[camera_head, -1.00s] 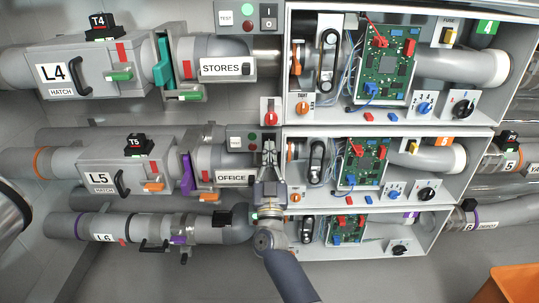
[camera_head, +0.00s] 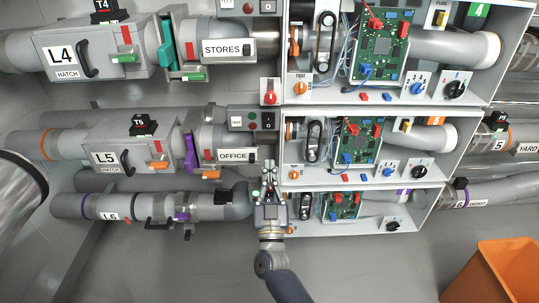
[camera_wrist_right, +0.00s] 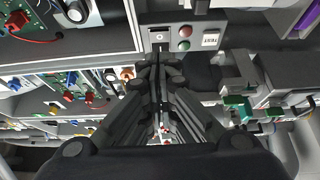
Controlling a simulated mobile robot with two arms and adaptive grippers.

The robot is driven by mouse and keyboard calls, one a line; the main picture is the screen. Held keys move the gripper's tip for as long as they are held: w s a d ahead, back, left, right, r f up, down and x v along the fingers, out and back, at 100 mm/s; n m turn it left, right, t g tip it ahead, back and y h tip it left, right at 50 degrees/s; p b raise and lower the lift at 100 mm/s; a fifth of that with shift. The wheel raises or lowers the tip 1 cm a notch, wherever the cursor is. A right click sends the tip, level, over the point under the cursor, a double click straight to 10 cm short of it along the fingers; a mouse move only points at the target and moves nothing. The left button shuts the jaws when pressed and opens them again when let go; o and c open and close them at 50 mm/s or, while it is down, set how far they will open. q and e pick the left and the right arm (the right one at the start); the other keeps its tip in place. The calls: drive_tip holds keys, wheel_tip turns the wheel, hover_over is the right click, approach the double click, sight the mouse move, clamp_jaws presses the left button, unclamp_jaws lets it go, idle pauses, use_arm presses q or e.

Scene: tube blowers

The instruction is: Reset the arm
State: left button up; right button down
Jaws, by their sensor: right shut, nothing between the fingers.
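My right gripper (camera_head: 269,168) is in the lower middle of the head view, at the end of my arm that comes up from the bottom. Its fingers are together and hold nothing. It points up, in front of the gap between the grey pipes and the open electronics boxes, below the OFFICE test panel (camera_head: 252,119). In the right wrist view the closed fingers (camera_wrist_right: 160,62) point at a panel with red and green buttons (camera_wrist_right: 184,38). I cannot tell how far apart they are. My left gripper is not in view.
The L4 hatch (camera_head: 64,57), L5 hatch (camera_head: 106,158) and L6 pipe (camera_head: 110,208) are at left. Open boxes with green circuit boards (camera_head: 383,48) are at right. An orange bin (camera_head: 500,272) stands at the lower right. Grey floor is bare beside it.

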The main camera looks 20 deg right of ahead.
drive_tip(key=shift+s+a+f, duration=0.15)
drive_tip(key=shift+s+f, duration=0.4)
drive_tip(key=shift+f, duration=0.05)
